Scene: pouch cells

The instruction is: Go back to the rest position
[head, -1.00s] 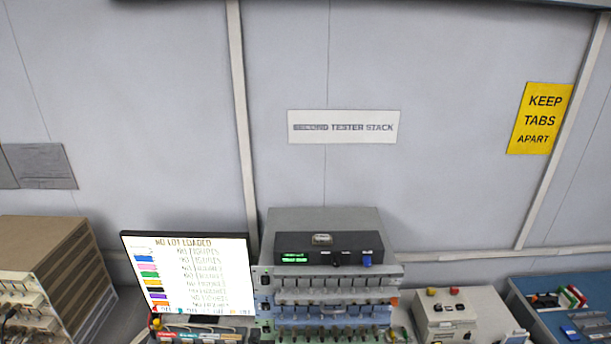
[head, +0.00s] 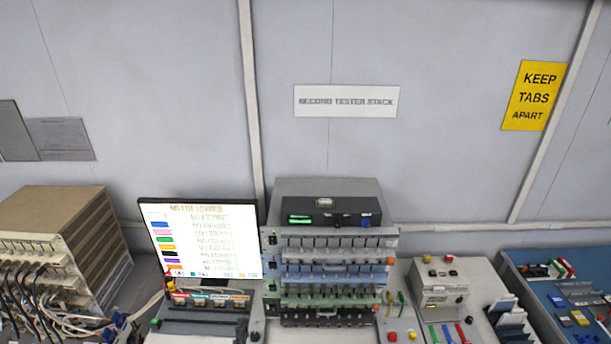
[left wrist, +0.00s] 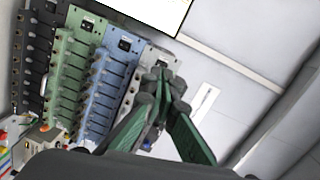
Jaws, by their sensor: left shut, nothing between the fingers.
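My left gripper (left wrist: 166,84) shows in the left wrist view, with its dark green fingers drawn together at the tips and nothing between them. It stands in front of the tester stack and the wall, and I cannot tell how far off they are. In the head view neither gripper shows clearly. The tester stack (head: 330,254) stands upright in the middle of the bench, with grey, blue and green rows of clips. In the left wrist view the blue row unit (left wrist: 108,85) and green row unit (left wrist: 74,70) appear tilted.
A lit monitor (head: 200,238) stands left of the stack. A brown-sided rack with cables (head: 75,235) is at far left. A control box (head: 440,283) and a blue tray (head: 535,285) with small parts are at right. The wall behind carries a yellow sign (head: 535,95).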

